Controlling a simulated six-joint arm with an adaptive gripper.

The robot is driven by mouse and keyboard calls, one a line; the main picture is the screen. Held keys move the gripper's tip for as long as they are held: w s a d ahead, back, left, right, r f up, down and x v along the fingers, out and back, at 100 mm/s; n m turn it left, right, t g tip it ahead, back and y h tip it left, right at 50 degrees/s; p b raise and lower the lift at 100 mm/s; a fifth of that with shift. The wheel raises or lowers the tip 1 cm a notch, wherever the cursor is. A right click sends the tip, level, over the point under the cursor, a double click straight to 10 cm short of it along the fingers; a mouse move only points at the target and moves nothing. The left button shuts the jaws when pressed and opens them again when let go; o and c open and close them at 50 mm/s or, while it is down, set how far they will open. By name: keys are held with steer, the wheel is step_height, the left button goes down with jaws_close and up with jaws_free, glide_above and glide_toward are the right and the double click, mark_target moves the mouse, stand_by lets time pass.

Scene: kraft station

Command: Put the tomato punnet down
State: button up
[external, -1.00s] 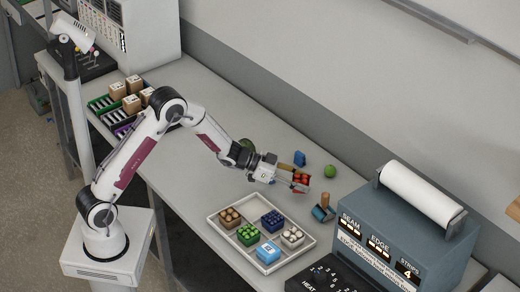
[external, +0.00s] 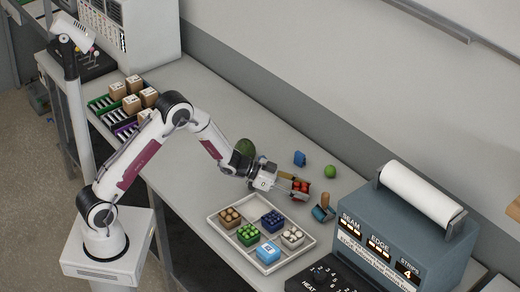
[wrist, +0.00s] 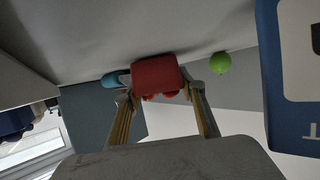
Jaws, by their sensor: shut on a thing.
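The tomato punnet (external: 300,186) is a small container with red tomatoes. My gripper (external: 297,187) is shut on it, to the right of and a little behind the compartment tray (external: 214,226). In the wrist view the punnet (wrist: 156,75) shows as a red block between the two fingertips of my gripper (wrist: 160,92), with red tomatoes at its lower edge. I cannot tell whether its underside touches the bench. The tray holds several punnets: brown, dark blue, green and white ones, and a light blue box (external: 268,251).
The grey-blue sealing machine (external: 385,235) with a white roll stands at the right.

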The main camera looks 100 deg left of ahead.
steer(key=shift+f, duration=0.1)
steer(key=o, duration=1.1)
steer(key=shift+o, duration=0.2)
steer(key=shift+s, duration=0.1)
steer(key=shift+v, duration=5.95)
steer(key=shift+r, duration=0.3)
